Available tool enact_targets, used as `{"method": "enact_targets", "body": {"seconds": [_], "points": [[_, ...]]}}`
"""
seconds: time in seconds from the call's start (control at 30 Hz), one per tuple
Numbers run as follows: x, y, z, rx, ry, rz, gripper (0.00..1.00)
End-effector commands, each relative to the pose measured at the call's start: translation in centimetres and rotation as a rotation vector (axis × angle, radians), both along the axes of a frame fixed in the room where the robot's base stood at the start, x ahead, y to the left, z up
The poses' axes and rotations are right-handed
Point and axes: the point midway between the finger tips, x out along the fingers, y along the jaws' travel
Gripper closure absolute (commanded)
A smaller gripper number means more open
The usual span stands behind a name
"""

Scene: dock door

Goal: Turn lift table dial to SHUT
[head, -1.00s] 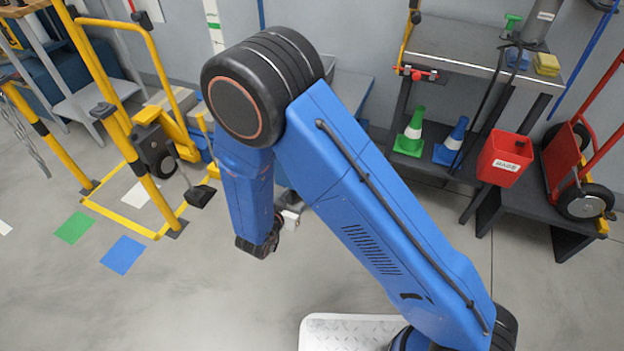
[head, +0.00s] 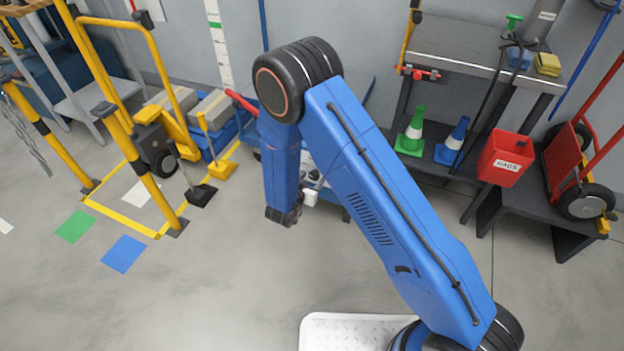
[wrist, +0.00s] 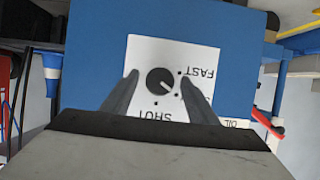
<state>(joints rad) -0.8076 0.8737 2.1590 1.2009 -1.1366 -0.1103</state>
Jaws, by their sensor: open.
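In the wrist view a round black dial (wrist: 160,81) sits on a white label plate (wrist: 143,50) on a blue panel (wrist: 95,45), the lift table by its look. The lettering appears upside down: FAST at upper right, SHUT below the dial, partly covered. The dial's pale pointer mark points to the lower right, between those words, not at the SHUT dot. My gripper (wrist: 159,78) is open, one finger on each side of the dial, with gaps visible; I cannot tell the depth. In the head view my arm hides the dial and the fingers.
A yellow frame (head: 150,60) stands at left, near a yellow-based post (head: 222,168). At right are a workbench (head: 450,50) with green and blue cones, a red bin (head: 505,158) and a red hand truck (head: 570,150). The floor in front is clear.

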Motion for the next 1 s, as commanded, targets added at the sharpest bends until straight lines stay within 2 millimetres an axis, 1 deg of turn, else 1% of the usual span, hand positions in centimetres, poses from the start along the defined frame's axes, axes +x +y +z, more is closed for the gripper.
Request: {"method": "enact_targets", "body": {"seconds": [0.1,0.37,0.47,0.5,0.53,0.57,0.83,1.0], "points": [[0.39,-0.11,-0.19,0.0,0.0,0.001,0.47],[0.45,-0.12,-0.2,0.0,0.0,0.001,0.47],[0.44,-0.12,-0.2,0.0,0.0,0.001,0.68],[0.45,-0.12,-0.19,0.0,0.0,0.001,0.78],[0.45,-0.12,-0.19,0.0,0.0,0.001,0.85],[0.45,-0.12,-0.19,0.0,0.0,0.001,0.87],[0.42,-0.16,-0.19,0.018,-0.007,0.0,0.87],[0.42,-0.22,-0.18,0.077,-0.028,0.0,0.87]]}}
